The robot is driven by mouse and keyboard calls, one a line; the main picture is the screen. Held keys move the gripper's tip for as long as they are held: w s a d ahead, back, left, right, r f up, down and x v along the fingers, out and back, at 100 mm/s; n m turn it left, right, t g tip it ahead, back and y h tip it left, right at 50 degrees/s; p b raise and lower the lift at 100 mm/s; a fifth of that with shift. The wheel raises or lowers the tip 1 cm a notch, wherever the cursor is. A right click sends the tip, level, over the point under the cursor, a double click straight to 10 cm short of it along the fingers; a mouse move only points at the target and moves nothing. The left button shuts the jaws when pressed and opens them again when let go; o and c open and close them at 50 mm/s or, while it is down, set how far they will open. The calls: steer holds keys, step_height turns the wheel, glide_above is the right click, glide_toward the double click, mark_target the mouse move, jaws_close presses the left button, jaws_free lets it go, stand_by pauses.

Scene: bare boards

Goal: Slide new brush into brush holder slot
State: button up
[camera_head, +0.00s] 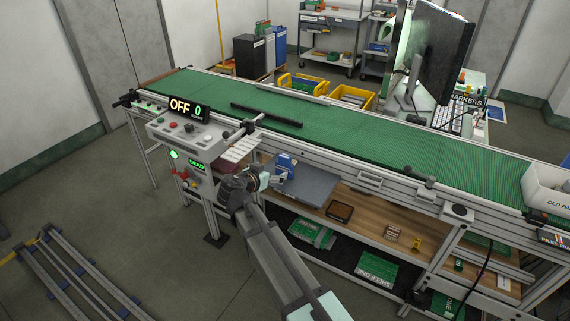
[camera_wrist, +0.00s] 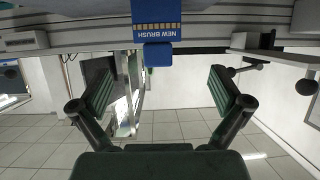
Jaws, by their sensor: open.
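The new brush (camera_wrist: 157,22) is a blue block with a row of tan stripes and the words NEW BRUSH, upside down at the top centre of the wrist view. A darker blue tab (camera_wrist: 158,54) points down toward my gripper (camera_wrist: 164,86). My gripper is open, with its two green-padded fingers wide apart and nothing between them. The brush lies beyond the fingertips, apart from them. In the head view my gripper (camera_head: 264,180) is beside the conveyor's near side, close to a blue part (camera_head: 286,161). I cannot make out the holder slot, or whether the brush sits in it.
The green conveyor belt (camera_head: 360,125) runs across the scene, with a dark bar (camera_head: 266,115) on it. A control box (camera_head: 187,137) with an OFF 0 display stands left of my arm. A grey plate (camera_head: 306,187) and wooden shelf (camera_head: 380,218) lie below the belt.

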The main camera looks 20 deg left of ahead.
mark_target(283, 164)
steer(key=p+x, duration=0.1)
steer(key=x, duration=0.4)
steer(key=shift+w, duration=0.2)
steer(key=shift+w+d+f+p, duration=0.1)
steer(key=shift+w+d+p, duration=0.05)
steer(key=shift+w+p, duration=0.2)
steer(key=p+x, duration=0.2)
steer(key=x, duration=0.2)
steer(key=shift+w+d, duration=0.15)
steer(key=shift+w, duration=0.05)
steer(key=c, duration=1.2)
